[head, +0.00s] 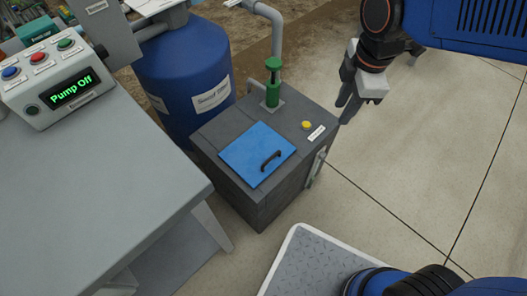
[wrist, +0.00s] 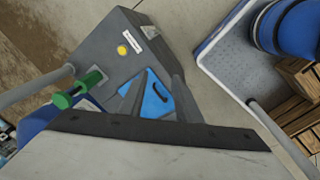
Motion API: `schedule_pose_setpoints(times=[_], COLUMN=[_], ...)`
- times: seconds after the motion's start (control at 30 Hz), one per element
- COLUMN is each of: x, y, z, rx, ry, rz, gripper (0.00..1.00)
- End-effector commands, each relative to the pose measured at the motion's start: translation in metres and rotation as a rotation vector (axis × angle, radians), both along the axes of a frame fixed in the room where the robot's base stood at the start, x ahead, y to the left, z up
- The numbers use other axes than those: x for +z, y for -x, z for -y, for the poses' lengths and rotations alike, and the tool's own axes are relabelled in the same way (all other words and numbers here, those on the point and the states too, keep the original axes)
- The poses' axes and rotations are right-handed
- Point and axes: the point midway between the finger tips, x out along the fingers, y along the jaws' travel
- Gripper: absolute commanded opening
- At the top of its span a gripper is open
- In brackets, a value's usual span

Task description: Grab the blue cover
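The blue cover (head: 250,150) is a flat square plate lying on top of a dark grey box (head: 252,200). It has a black bar handle (head: 271,161) near its right side. In the wrist view the blue cover (wrist: 152,103) shows partly between my two fingers, which hide some of it. My gripper (head: 347,108) is in the air to the right of the box and above it, apart from the cover. Its fingers point down and stand apart with nothing between them; the gap also shows in the wrist view (wrist: 158,82).
A green valve post (head: 272,84) and a yellow button (head: 306,125) stand on the box top behind the cover. A blue tank (head: 185,75) is behind the box. A grey table (head: 110,180) with a "Pump Off" control box (head: 48,77) is at left. Floor is clear at right.

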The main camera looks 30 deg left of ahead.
Motion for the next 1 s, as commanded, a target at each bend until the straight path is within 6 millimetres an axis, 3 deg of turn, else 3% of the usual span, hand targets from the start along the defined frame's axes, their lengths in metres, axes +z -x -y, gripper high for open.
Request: schedule_pose_setpoints(times=[0.03,0.2,0.4,0.67,1.0], x=[-0.007,-0.027,-0.047,-0.063,-0.120], y=[0.008,0.037,0.071,0.085,0.084], z=[-0.023,-0.087,-0.136,-0.154,-0.153], rx=[0.099,0.412,0.671,0.777,0.775], ry=[0.017,0.061,0.096,0.110,0.111], rz=[-0.007,-0.022,-0.034,-0.040,-0.040], gripper=[0.31,0.31,0.31,0.31,0.31])
